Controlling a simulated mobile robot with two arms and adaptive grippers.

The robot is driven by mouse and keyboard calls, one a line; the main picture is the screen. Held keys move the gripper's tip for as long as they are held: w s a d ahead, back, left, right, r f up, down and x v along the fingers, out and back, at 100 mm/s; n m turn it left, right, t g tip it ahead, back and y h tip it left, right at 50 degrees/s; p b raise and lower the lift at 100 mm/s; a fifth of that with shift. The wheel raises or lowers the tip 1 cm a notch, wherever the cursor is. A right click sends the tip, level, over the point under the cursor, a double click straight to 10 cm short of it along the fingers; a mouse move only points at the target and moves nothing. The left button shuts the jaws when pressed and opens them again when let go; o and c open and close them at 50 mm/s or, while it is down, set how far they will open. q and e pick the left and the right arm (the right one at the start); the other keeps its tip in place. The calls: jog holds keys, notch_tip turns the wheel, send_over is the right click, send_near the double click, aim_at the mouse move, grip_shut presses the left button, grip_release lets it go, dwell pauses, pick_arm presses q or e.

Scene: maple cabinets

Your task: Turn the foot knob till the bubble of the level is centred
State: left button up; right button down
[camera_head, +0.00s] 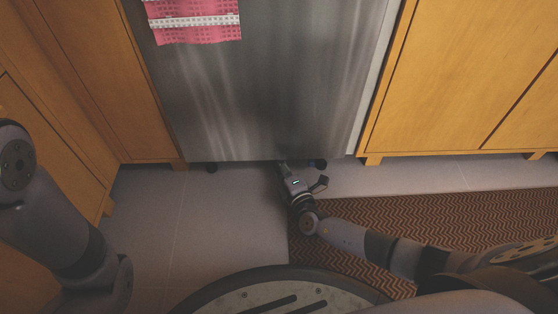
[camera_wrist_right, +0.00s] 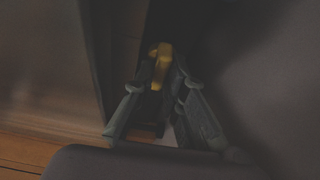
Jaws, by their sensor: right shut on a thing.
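My right gripper (camera_head: 286,167) reaches under the front bottom edge of the steel appliance (camera_head: 270,90). In the right wrist view, its two fingers (camera_wrist_right: 161,84) close in on a yellow piece, which looks like the foot knob (camera_wrist_right: 163,60). The gripper is shut on it. That view is dark, and the knob's lower part is hidden between the fingers. I cannot make out the level or its bubble in either view. My left arm shows at the left of the head view, but its gripper is out of the picture.
Maple cabinets stand on the left (camera_head: 100,70) and right (camera_head: 450,80) of the appliance. A pink towel (camera_head: 195,32) hangs on its front. A dark foot (camera_head: 212,168) shows under its left corner. A patterned rug (camera_head: 460,220) lies at the right; the tiled floor at left is clear.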

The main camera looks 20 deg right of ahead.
jog(key=shift+r+n+p, duration=0.25)
jog(key=shift+n+p, duration=0.15)
jog(key=shift+p, duration=0.15)
jog(key=n+g+p, duration=0.1)
jog(key=n+p, duration=0.1)
jog(key=n+g+h+p, duration=0.1)
jog(key=p, duration=0.2)
jog(key=n+p, duration=0.2)
jog(key=shift+a+r+n+g+h+p, duration=0.2)
jog(key=shift+r+n+g+h+p, duration=0.1)
jog(key=shift+g+p, duration=0.1)
jog(key=shift+f+n+g+h+p, duration=0.1)
jog(key=shift+n+g+h+p, duration=0.3)
jog(key=shift+n+p, duration=0.75)
jog(key=shift+w+f+p, duration=0.1)
jog(key=shift+p, duration=0.2)
jog(key=c, duration=1.6)
grip_release()
